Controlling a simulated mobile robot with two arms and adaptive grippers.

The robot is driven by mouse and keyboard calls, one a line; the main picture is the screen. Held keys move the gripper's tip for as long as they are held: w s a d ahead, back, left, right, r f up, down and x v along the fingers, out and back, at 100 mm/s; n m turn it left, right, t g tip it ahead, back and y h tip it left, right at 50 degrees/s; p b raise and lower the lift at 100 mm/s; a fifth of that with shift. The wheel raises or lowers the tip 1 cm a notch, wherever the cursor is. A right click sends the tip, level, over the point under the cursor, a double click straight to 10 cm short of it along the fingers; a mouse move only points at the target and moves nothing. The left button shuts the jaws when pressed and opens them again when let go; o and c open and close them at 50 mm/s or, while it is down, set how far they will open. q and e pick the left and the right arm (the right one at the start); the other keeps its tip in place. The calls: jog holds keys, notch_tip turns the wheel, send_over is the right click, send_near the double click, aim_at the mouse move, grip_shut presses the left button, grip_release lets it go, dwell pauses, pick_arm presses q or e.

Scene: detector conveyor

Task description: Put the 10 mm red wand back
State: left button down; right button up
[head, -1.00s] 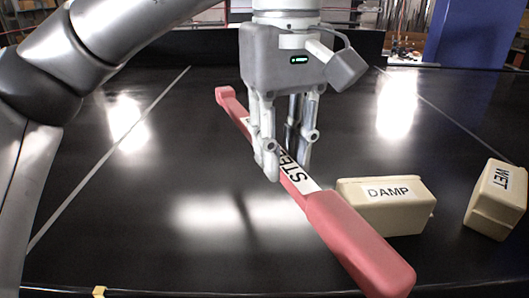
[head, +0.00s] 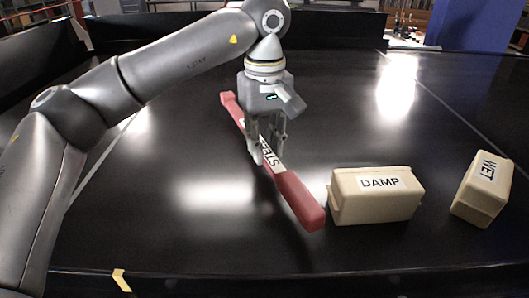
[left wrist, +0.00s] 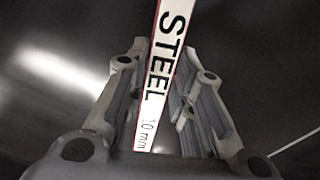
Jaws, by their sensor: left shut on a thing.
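The red wand (head: 298,197) has a white label reading STEEL, and in the left wrist view its label (left wrist: 158,80) also reads 10 mm. My left gripper (head: 269,155) is shut on the wand around its labelled middle. The wand slants from upper left to lower right in the head view, its thick handle end nearer me. It is over the black belt; how high it is above the belt I cannot tell. In the left wrist view the two fingers (left wrist: 160,110) flank the label. My right gripper is not in view.
A cream block labelled DAMP (head: 375,202) stands just right of the wand's handle. A cream block labelled WET (head: 482,190) stands farther right. The black belt (head: 340,95) is clear beyond them. A dark front rail (head: 300,283) bears a small yellow mark.

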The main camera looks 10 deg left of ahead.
aim_at(265, 148)
pick_arm(q)
jog(key=f, duration=0.3)
jog(key=shift+w+a+f+p, duration=0.1)
jog(key=shift+w+f+p, duration=0.15)
jog(key=shift+p, duration=0.1)
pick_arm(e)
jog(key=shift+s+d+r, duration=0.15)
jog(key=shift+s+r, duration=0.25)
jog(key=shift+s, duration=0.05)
pick_arm(q)
jog(key=shift+f, duration=0.2)
jog(key=c, duration=1.3)
grip_release()
jog(key=shift+o, duration=0.2)
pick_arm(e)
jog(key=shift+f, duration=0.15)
